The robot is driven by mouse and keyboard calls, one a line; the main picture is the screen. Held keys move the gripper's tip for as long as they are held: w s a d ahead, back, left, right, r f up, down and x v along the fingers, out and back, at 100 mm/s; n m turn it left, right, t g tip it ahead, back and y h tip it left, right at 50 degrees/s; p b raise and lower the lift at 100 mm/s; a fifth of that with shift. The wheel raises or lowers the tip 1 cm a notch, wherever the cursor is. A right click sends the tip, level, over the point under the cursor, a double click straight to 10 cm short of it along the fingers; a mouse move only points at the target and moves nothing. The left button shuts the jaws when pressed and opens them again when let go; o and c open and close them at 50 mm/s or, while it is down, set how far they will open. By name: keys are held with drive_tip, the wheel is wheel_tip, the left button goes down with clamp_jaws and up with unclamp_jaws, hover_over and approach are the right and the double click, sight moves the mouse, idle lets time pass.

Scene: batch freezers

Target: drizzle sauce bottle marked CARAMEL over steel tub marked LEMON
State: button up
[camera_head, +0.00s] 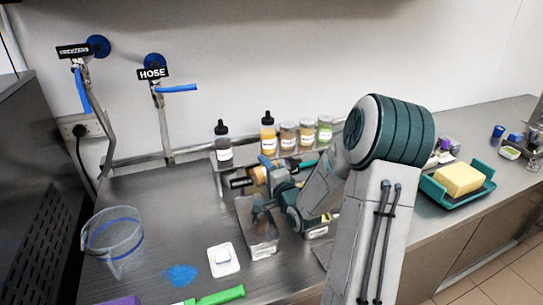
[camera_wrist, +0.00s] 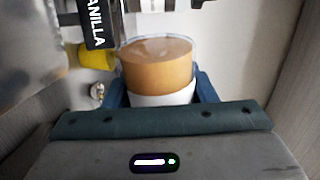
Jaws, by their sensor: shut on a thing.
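My gripper (camera_head: 266,174) is shut on a sauce bottle (camera_head: 258,175) with tan-brown contents. The wrist view shows the bottle (camera_wrist: 158,68) between my blue fingers, with a white label band near them. Its marking cannot be read, and its nozzle is not clear. In the head view the bottle looks tilted, above the back of the counter. A steel tub (camera_head: 262,243) stands below and in front of my gripper. Another tub (camera_head: 318,231) is mostly hidden by my arm. No LEMON marking can be read on either.
Dark and yellow bottles (camera_head: 223,150) (camera_head: 268,137) and several jars (camera_head: 306,136) stand on the back shelf. A black VANILLA sign (camera_wrist: 95,25) is close to the held bottle. A clear jug (camera_head: 112,238), white dish (camera_head: 223,260) and green-handled tool (camera_head: 218,297) lie left.

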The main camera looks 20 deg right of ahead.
drive_tip(key=m, duration=0.1)
drive_tip(key=f+m+p, duration=0.1)
drive_tip(key=m, duration=0.1)
drive_tip(key=r+m+p, duration=0.1)
drive_tip(key=p, duration=0.1)
drive_tip(key=d+r+m+p, duration=0.1)
drive_tip(key=m+p, duration=0.1)
drive_tip(key=r+m+p, duration=0.1)
drive_tip(key=p, duration=0.1)
drive_tip(key=shift+d+r+p, duration=0.2)
drive_tip(key=shift+d+p, duration=0.15)
drive_tip(key=shift+p, duration=0.05)
drive_tip(key=shift+d+r+m+p, duration=0.35)
drive_tip(key=shift+m+p, duration=0.3)
drive_tip(key=shift+m, duration=0.25)
drive_tip(key=shift+s, duration=0.1)
drive_tip(key=shift+s+a, duration=0.15)
drive_tip(key=shift+s, duration=0.85)
drive_tip(key=shift+s+a, duration=0.1)
drive_tip(key=shift+s, duration=0.85)
drive_tip(key=shift+s, duration=0.15)
drive_tip(key=shift+s+a, duration=0.2)
drive_tip(key=shift+s, duration=1.75)
